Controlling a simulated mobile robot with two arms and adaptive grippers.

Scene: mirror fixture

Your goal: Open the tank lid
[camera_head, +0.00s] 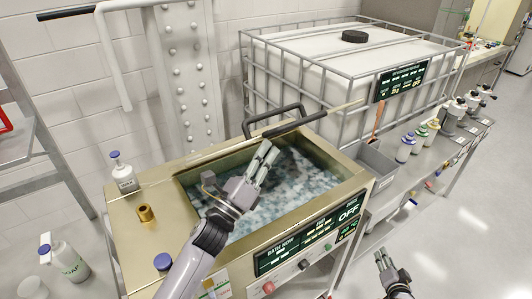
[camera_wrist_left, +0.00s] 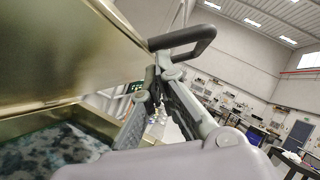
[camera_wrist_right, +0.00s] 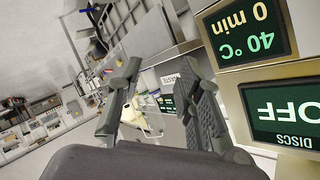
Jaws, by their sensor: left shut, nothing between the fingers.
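The gold tank (camera_head: 142,235) stands open at the top, with bluish, speckled liquid (camera_head: 300,175) inside. Its lid (camera_wrist_left: 70,45) is raised and tilted up in the left wrist view; in the head view it is seen nearly edge-on at the tank's back. The lid's black handle (camera_head: 293,125) is at its upper edge and also shows in the left wrist view (camera_wrist_left: 188,38). My left gripper (camera_head: 266,150) is shut and empty above the tank opening, close below the handle; contact with the lid cannot be told. My right gripper (camera_head: 381,256) is open and empty, right of the tank front.
The tank's front panel (camera_head: 310,238) has lit displays, one reading OFF. A white bottle (camera_head: 124,180), a brass ring (camera_head: 145,213) and a blue cap (camera_head: 163,262) are on the tank's left rim. A caged white container (camera_head: 310,75) stands behind. Bottles (camera_head: 405,148) line the right bench.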

